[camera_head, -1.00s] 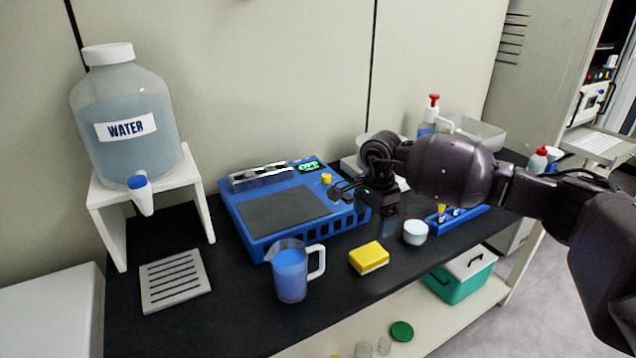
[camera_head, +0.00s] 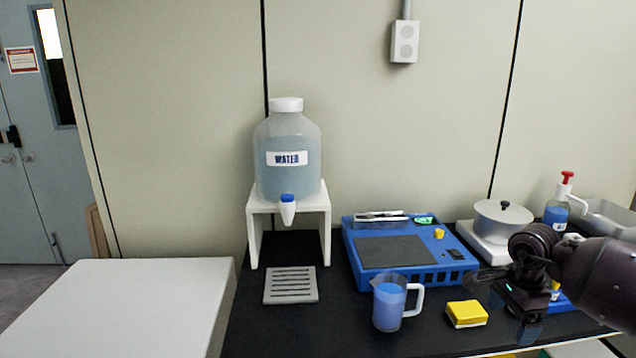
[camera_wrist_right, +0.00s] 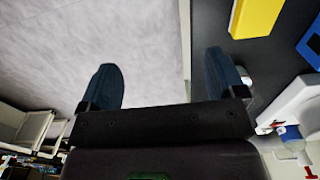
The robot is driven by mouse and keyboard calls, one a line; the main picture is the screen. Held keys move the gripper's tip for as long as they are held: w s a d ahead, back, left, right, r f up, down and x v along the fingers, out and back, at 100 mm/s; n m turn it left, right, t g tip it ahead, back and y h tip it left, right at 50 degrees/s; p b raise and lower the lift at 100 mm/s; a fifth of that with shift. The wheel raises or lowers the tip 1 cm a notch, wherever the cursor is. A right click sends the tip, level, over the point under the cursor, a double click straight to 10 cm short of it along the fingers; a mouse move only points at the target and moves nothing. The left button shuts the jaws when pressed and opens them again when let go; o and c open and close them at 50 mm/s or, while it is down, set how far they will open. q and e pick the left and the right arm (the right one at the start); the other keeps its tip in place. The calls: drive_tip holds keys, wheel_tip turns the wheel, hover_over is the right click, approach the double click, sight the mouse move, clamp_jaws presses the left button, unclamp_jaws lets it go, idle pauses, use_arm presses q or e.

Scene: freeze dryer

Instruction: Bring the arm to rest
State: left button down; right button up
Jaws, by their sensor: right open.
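My right arm (camera_head: 598,283) comes in from the right edge of the head view. My left gripper is not in view.
A water tank (camera_head: 288,165) stands on a white stand. A white surface (camera_head: 125,305) is at left.

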drive_tip(key=w+a+r+m+t+y, duration=0.1)
drive_tip(key=a+r+m+t+y, duration=0.45)
drive_tip(key=a+m+y, duration=0.45)
drive_tip(key=w+a+r+m+t+y, duration=0.2)
drive_tip(key=a+r+m+t+y, duration=0.35)
drive_tip(key=a, duration=0.65)
drive_tip(key=s+d+f+m+t+h, duration=0.25)
drive_tip(key=f+m+h, duration=0.2)
drive_tip(key=m, duration=0.55)
drive_tip(key=s+d+f+m+t+h, duration=0.1)
drive_tip(key=s+d+f+m+h, duration=0.2)
drive_tip(key=f+m, duration=0.5)
drive_tip(key=s+d+f+m+t+h, duration=0.15)
drive_tip(key=s+f+m+h, duration=0.25)
drive_tip(key=m, duration=0.7)
drive_tip(key=s+d+f+m+g+h, duration=0.2)
drive_tip(key=s+f+m, duration=0.2)
drive_tip(key=s+f, duration=0.4)
drive_tip(key=s+d+f+m+g+h, duration=0.2)
drive_tip(key=s+f+m, duration=0.3)
drive_tip(key=s, duration=1)
wheel_tip(320, 180, down, 4)
drive_tip(key=shift+s+d+r+g, duration=0.15)
drive_tip(key=shift+s+r+g, duration=0.05)
drive_tip(key=shift+s+g, duration=0.25)
drive_tip(key=shift+w, duration=0.1)
drive_tip(key=shift+c, duration=0.5)
